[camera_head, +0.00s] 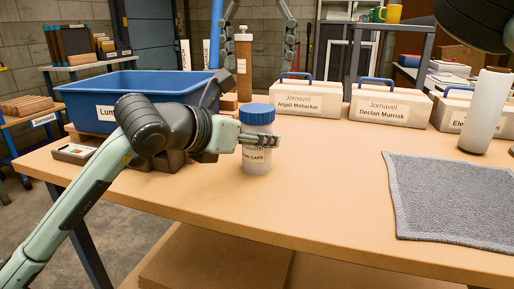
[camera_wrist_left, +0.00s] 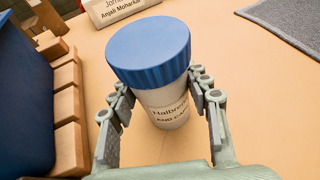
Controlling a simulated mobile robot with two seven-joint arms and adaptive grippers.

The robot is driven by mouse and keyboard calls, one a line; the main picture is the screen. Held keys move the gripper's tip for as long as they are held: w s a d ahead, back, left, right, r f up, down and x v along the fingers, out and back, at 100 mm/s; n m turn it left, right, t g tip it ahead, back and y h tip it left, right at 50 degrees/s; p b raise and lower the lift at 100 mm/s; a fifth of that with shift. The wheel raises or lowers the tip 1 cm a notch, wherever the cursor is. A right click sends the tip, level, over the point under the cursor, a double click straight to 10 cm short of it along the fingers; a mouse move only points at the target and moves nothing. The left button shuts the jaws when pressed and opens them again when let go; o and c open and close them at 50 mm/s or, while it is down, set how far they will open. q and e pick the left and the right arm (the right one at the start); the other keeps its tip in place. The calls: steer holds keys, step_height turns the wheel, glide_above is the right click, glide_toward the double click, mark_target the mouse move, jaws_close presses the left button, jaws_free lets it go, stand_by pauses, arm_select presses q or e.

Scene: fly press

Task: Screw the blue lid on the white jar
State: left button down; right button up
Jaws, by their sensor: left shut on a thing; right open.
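The white jar (camera_head: 257,160) stands upright on the workbench, with a printed label on its side. The ribbed blue lid (camera_head: 257,114) sits on top of it; I cannot tell how tightly. In the left wrist view the lid (camera_wrist_left: 149,50) covers the mouth of the jar (camera_wrist_left: 168,112). My left gripper (camera_head: 258,141) comes in from the left and is shut on the jar's body below the lid, one finger on each side. My right gripper (camera_head: 259,62) is open and empty above and behind the lid, its two fingers pointing down and wide apart.
A blue bin (camera_head: 80,108) stands left of the jar, with wooden blocks (camera_wrist_left: 66,95) beside it. A brown bottle (camera_head: 243,70) is behind. Labelled cases (camera_head: 390,107) line the back. A grey towel (camera_head: 450,195) and white cylinder (camera_head: 484,112) are right. The front middle is clear.

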mark_target(257, 108)
steer(key=shift+f, duration=0.1)
steer(key=shift+f, duration=3.95)
